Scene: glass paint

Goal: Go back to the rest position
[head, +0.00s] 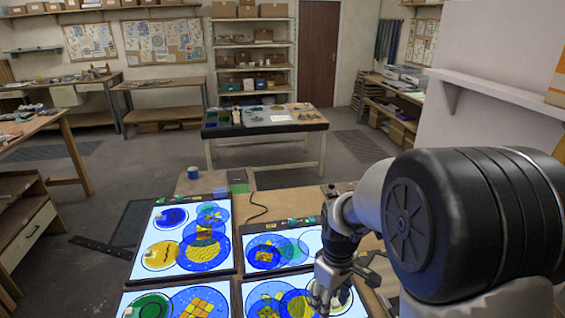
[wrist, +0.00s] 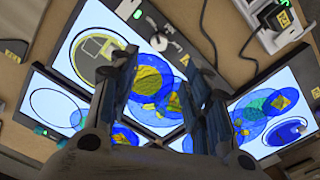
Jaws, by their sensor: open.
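My gripper (head: 330,280) hangs over the right side of the near table in the head view, above the light panels. In the wrist view my gripper (wrist: 165,95) has its fingers spread apart, with nothing between them. Below it are lit panels with blue and yellow glass discs. One panel (head: 226,262) at the left holds a blue disc, a yellow disc and overlapping painted discs. Another panel (head: 301,235) lies to its right, partly hidden by my arm. In the wrist view a panel (wrist: 76,72) shows a pale yellow-grey disc and a blue-yellow one.
A white device (wrist: 262,25) with a dark cable stands by the panels in the wrist view. A blue cup (head: 193,173) stands at the table's back edge. A second table (head: 310,124) stands farther back, with open floor (head: 275,180) between. A white wall shelf (head: 500,92) is at the right.

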